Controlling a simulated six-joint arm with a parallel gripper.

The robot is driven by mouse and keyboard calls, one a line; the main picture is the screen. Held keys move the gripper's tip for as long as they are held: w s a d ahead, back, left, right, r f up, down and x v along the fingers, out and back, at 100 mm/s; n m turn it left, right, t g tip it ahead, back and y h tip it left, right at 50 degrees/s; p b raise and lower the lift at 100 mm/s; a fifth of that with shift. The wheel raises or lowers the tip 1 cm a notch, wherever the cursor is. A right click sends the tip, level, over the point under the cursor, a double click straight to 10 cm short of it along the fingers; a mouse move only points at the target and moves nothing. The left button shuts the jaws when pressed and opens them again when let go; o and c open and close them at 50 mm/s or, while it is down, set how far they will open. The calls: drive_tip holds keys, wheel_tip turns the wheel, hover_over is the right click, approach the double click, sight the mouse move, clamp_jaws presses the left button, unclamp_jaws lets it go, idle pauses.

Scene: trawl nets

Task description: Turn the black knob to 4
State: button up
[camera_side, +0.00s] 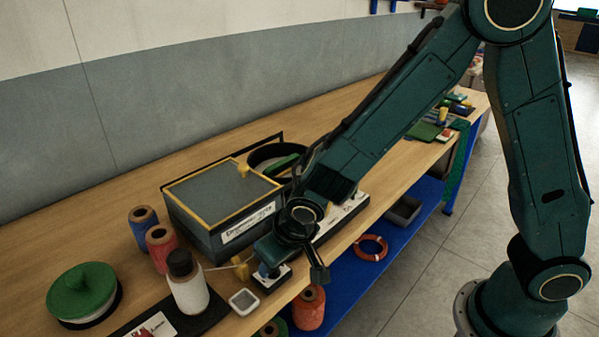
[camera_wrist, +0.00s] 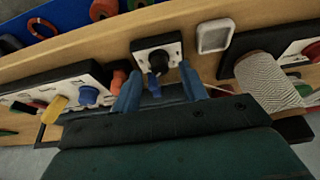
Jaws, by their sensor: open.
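The black knob (camera_wrist: 158,62) stands on a small white plate with a dark border (camera_wrist: 143,44), near the bench's front edge in the wrist view. A small blue piece (camera_wrist: 153,86) shows just below it; I cannot tell whether it belongs to the knob. No numbers are readable on the plate. My gripper (camera_wrist: 162,86) is open, its two blue fingers apart, one to each side of the knob's near end. I cannot tell whether they touch it. In the side view my gripper (camera_side: 273,270) is low over the plate (camera_side: 273,284) and hides the knob.
A small white square dish (camera_side: 243,301) sits beside the plate. A white thread spool with a black top (camera_side: 188,285) stands on a dark tray. A grey box with yellow edges (camera_side: 222,200) stands behind. A panel with yellow and blue parts (camera_wrist: 50,90) lies at left in the wrist view.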

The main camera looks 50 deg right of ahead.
drive_tip(key=v, duration=1.2)
drive_tip(key=shift+s+r, duration=0.15)
drive_tip(key=shift+r, duration=0.05)
drive_tip(key=s+d+r, duration=0.4)
drive_tip(key=s+d, duration=0.3)
drive_tip(key=d, duration=0.1)
drive_tip(key=s+d+r+t, duration=0.1)
drive_tip(key=s+d+r, duration=0.4)
drive_tip(key=s+d, duration=0.3)
drive_tip(key=shift+d+r, duration=0.2)
drive_tip(key=shift+d, duration=0.6)
drive_tip(key=shift+o, duration=0.5)
